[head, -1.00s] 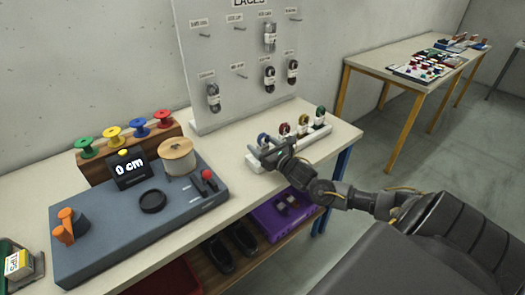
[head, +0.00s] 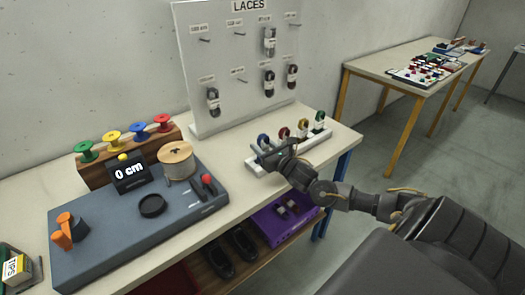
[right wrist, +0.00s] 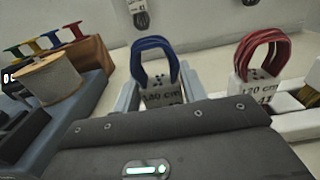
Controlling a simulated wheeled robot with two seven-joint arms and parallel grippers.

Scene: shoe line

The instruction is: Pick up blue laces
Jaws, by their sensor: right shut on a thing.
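The blue laces (head: 263,140) are a looped bundle at the left end of the white lace rack (head: 318,136) on the workbench. In the right wrist view the blue laces (right wrist: 154,46) stand upright above a white tag reading 180 cm. My right gripper (head: 266,156) reaches them from the front. Its two pale fingers flank the tag in the right wrist view (right wrist: 160,88), and it is shut on the blue laces. I cannot tell whether the bundle is clear of the rack. My left gripper is not in view.
Red laces (right wrist: 262,55) stand close right of the blue ones, with yellow and green laces (head: 320,120) further along. A grey measuring unit (head: 115,225) with a spool (head: 177,160) is to the left. A LACES pegboard (head: 235,70) rises behind. A purple bin (head: 285,220) sits below.

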